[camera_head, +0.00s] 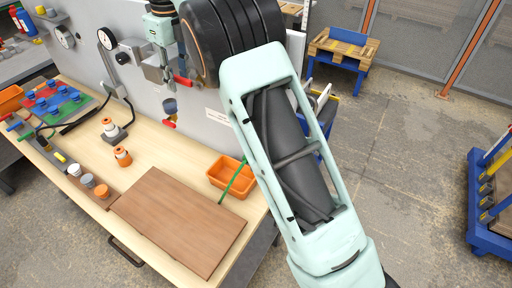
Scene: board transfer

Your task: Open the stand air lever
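Two small red handles show on the grey upright panel: an upper red handle (182,81) beside a grey box, and a lower red handle (169,123) under a small dark blue cup-shaped part. I cannot tell which of them is the stand air lever. My mint-green arm fills the middle and right of the view. A mint-green end part with a dark lower piece, which looks like my gripper (166,72), hangs at the top, close to the upper red handle. Its fingers are too small and partly hidden, so contact and opening cannot be made out.
The wooden workbench (146,150) carries a brown board (180,222), an orange bin (225,173) with a green stick beside it, and several small orange-and-white items. Gauges (106,39) sit on the panel. Open floor (410,150) lies to the right, with a blue-framed rack (490,205).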

